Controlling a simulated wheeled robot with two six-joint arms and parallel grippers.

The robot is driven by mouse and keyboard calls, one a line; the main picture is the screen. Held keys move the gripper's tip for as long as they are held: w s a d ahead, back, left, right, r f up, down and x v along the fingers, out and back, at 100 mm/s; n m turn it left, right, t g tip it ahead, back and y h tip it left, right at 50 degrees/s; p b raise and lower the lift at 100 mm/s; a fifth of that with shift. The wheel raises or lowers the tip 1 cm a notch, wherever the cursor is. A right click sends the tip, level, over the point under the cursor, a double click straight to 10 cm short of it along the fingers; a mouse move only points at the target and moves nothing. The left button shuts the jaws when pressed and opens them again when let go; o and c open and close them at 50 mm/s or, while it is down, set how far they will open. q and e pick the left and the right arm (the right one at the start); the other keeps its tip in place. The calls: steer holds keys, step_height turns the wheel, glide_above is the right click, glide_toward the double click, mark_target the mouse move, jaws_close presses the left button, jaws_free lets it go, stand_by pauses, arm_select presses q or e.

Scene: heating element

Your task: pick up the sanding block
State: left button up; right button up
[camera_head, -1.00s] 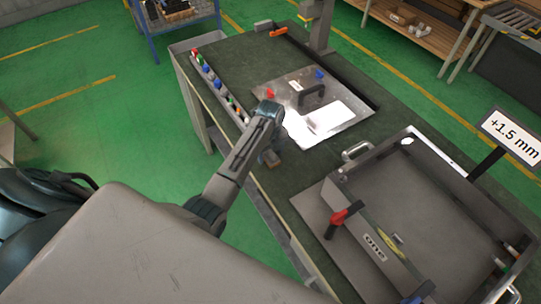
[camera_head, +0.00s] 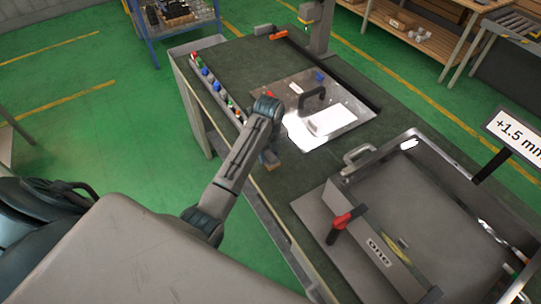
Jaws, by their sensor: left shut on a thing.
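My left arm reaches in from the lower left to the near edge of the green-topped bench. My left gripper (camera_head: 268,157) points down there and is mostly hidden behind its own wrist. It is shut on a small brown block (camera_head: 273,167), which looks like the sanding block. Only a small part of the block shows below the wrist, and I cannot tell whether it touches the bench. My right gripper is not in view.
A shiny metal plate (camera_head: 345,121) with a dark handle (camera_head: 313,97) lies just right of the gripper. A strip of coloured knobs (camera_head: 205,72) runs along the left bench edge. A large grey metal box (camera_head: 455,205) with a red-handled clamp (camera_head: 342,221) fills the right.

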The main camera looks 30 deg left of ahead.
arm_select(q)
steer(key=s, duration=0.2)
steer(key=s+d+b, duration=0.1)
steer(key=s, duration=0.1)
steer(key=s+d, duration=0.1)
steer(key=s, duration=0.1)
steer(key=shift+s+r+b, duration=0.35)
steer(key=s+d+p, duration=0.2)
steer(key=s, duration=0.4)
steer(key=shift+s+r, duration=0.4)
